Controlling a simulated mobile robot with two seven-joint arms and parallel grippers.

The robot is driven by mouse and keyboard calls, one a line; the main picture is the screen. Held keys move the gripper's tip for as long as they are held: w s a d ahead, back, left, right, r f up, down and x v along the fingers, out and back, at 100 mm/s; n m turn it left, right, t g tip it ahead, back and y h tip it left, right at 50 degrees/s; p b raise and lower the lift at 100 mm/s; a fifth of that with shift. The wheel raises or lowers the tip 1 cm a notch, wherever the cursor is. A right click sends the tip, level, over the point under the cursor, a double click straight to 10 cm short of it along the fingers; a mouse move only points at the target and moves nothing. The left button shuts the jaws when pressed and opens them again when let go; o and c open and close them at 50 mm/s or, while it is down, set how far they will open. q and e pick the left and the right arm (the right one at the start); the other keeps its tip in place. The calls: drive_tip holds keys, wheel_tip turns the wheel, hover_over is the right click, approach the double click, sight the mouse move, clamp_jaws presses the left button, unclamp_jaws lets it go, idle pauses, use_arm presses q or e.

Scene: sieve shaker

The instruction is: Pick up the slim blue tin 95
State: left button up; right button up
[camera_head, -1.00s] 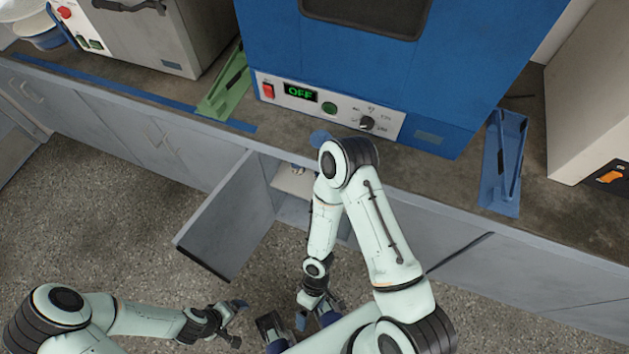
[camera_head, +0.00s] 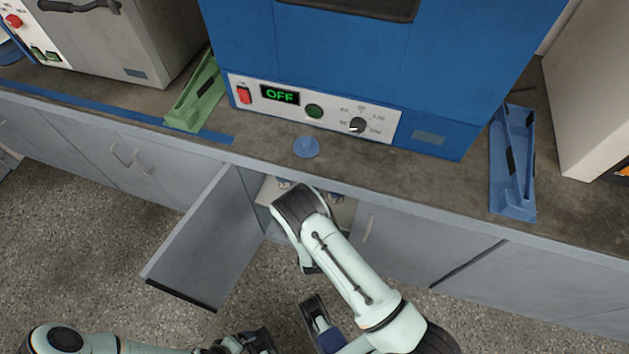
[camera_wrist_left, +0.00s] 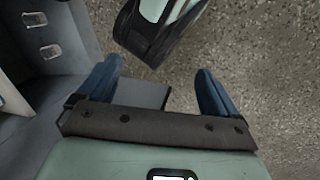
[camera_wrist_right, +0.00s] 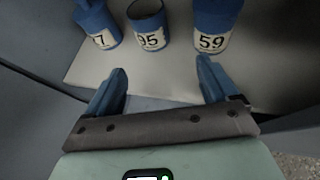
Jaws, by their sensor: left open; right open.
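The blue tin 95 (camera_wrist_right: 149,29) stands upright on a pale shelf (camera_wrist_right: 100,66) in the right wrist view, with a white number label facing me. It is between two other blue tins. My right gripper (camera_wrist_right: 161,66) is open and empty, and the tin is beyond its fingertips, slightly left of centre. In the head view my right arm bends down in front of the open cabinet and hides that gripper. My left gripper (camera_wrist_left: 157,68) is open and empty above the speckled floor.
A blue tin labelled 59 (camera_wrist_right: 211,32) stands right of tin 95. Another, its label ending in 7 (camera_wrist_right: 97,28), stands left. The open cabinet door (camera_head: 208,245) juts out left of my right arm. The counter above holds a blue machine (camera_head: 400,60) reading OFF and a blue disc (camera_head: 306,147).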

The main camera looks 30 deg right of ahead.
drive_tip(key=shift+w+d+r+n+t, duration=0.15)
drive_tip(key=shift+w+d+n+t, duration=0.15)
drive_tip(key=shift+w, duration=0.2)
drive_tip(key=shift+w+d+r+n+t, duration=0.1)
drive_tip(key=shift+w+d+n+t, duration=0.2)
drive_tip(key=shift+w, duration=0.2)
drive_tip(key=b+x, duration=0.2)
drive_tip(key=x, duration=0.4)
drive_tip(key=shift+w+f, duration=0.3)
drive_tip(key=shift+w, duration=0.05)
drive_tip(key=shift+y, duration=0.3)
drive_tip(key=b+x, duration=0.2)
drive_tip(key=x, duration=0.4)
use_arm(q)
drive_tip(key=w+a+f+t+y, duration=0.1)
drive_tip(key=w+a+f+t, duration=0.1)
drive_tip(key=w+f, duration=0.3)
drive_tip(key=shift+w+a+n, duration=0.15)
drive_tip(key=shift+w+n, duration=0.15)
drive_tip(key=shift+w, duration=0.05)
use_arm(e)
drive_tip(key=shift+r, duration=0.1)
drive_tip(key=c, duration=1.1)
